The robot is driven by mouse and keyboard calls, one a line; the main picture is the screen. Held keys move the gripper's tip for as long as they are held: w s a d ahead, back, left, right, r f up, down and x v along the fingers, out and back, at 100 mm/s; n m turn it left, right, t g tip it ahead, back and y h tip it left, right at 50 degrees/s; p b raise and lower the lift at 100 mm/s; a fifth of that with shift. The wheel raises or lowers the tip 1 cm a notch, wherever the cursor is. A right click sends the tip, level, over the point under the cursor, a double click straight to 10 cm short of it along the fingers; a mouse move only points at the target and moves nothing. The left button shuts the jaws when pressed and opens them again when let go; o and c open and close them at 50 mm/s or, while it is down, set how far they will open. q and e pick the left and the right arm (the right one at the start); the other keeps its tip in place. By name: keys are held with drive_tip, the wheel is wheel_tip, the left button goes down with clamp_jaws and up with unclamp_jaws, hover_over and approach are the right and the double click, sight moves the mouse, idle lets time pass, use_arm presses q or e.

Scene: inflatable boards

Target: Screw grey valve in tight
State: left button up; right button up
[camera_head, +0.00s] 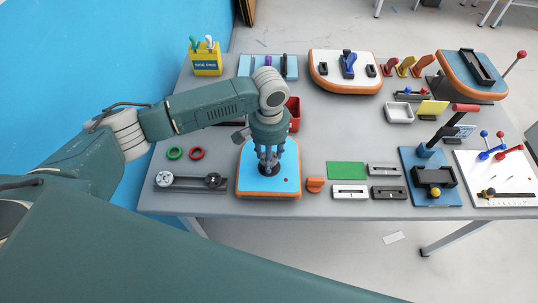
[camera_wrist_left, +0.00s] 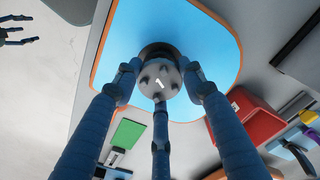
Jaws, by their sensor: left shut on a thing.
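The grey valve (camera_wrist_left: 160,80), a round knob with a white 1 on it, sits in a dark round port on the blue inflatable board (camera_wrist_left: 205,30) with an orange edge. The board (camera_head: 285,165) lies near the front of the table in the head view. My left gripper (camera_head: 268,160) comes down from above onto the port. In the left wrist view its fingers (camera_wrist_left: 160,85) are closed around the valve. The fingers hide most of the valve in the head view. My right gripper (camera_wrist_left: 22,29) shows partly at the wrist view's upper left, fingers apart, empty.
A dark rail with a gauge (camera_head: 163,179), green ring (camera_head: 176,153) and red ring (camera_head: 196,153) lie left of the board. An orange piece (camera_head: 316,185) and green plate (camera_head: 346,170) lie close on its right. A red bin (camera_head: 293,113) stands behind.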

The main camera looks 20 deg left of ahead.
use_arm(q)
drive_tip(key=shift+f, duration=0.7)
drive_tip(key=shift+r, duration=0.1)
drive_tip(key=shift+r+p, duration=0.5)
drive_tip(key=shift+p, duration=0.3)
idle(0.3)
drive_tip(key=shift+p, duration=0.5)
idle(0.5)
drive_tip(key=shift+f, duration=0.6)
idle(0.7)
